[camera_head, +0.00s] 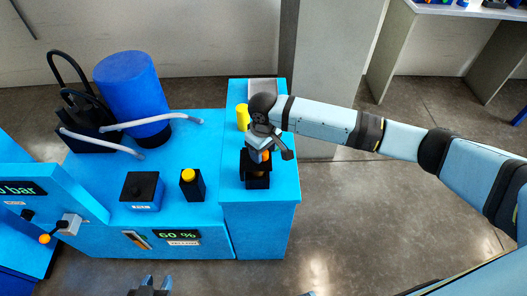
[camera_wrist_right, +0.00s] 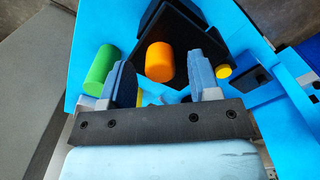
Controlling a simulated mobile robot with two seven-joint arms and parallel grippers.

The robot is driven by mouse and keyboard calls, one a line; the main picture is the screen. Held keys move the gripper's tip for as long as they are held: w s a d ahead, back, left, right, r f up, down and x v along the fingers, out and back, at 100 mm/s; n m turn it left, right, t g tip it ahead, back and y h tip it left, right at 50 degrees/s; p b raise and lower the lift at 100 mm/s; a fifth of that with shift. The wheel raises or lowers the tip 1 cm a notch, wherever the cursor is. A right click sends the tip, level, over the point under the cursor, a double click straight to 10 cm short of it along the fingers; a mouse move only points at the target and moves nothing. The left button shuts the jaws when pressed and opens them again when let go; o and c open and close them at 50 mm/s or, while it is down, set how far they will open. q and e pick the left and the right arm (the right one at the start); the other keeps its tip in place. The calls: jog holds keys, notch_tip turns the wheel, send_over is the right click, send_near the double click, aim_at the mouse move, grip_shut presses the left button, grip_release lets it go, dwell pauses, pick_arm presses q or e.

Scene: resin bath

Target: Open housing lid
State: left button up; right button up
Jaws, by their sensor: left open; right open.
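A black housing (camera_head: 257,182) stands on the narrow blue cabinet at the right, partly hidden under my right gripper. In the right wrist view the black housing (camera_wrist_right: 190,45) shows as a dark angular body with an orange cylinder (camera_wrist_right: 159,62) at it. I cannot clearly tell its lid from its body. My right gripper (camera_head: 263,154) is right above the housing; in the wrist view its two fingers (camera_wrist_right: 163,82) are spread, with the orange cylinder showing between them and nothing clearly held. My left gripper (camera_head: 149,287) is open and empty at the bottom edge, away from the housing.
A yellow cylinder (camera_head: 243,116) stands behind the housing; a green cylinder (camera_wrist_right: 103,70) shows in the wrist view. On the wide blue cabinet (camera_head: 150,225) are a black-topped box (camera_head: 142,190), an orange-button box (camera_head: 191,185) and a blue drum (camera_head: 134,88) with hoses. Floor right is clear.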

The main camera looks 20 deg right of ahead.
jog(key=shift+f, duration=0.6)
grip_shut()
